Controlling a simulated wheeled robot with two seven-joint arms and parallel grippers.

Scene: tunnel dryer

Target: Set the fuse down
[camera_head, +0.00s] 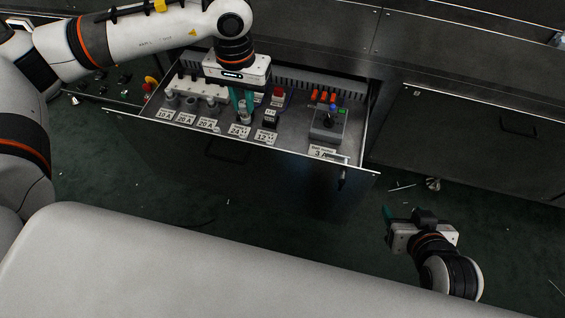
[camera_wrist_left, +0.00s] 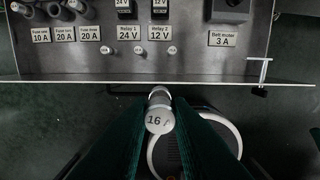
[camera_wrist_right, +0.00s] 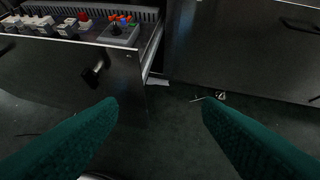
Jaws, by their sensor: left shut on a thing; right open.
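A fuse with a pale round cap marked 16 A (camera_wrist_left: 159,122) is held between the green fingers of my left gripper (camera_wrist_left: 160,108). In the head view the left gripper (camera_head: 242,103) points down over the open drawer (camera_head: 272,147), and the fuse (camera_head: 244,117) shows at its fingertips. Whether the fuse touches anything below is hard to tell. Several fuse holders (camera_wrist_left: 53,10) stand at the drawer's left, above labels for 10 A and 20 A. My right gripper (camera_wrist_right: 158,108) is open and empty, outside the drawer at the lower right in the head view (camera_head: 389,217).
Two relays labelled 24 V (camera_wrist_left: 124,8) and 12 V (camera_wrist_left: 160,8) stand mid-drawer. The drawer's front edge (camera_wrist_left: 205,80) is raised.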

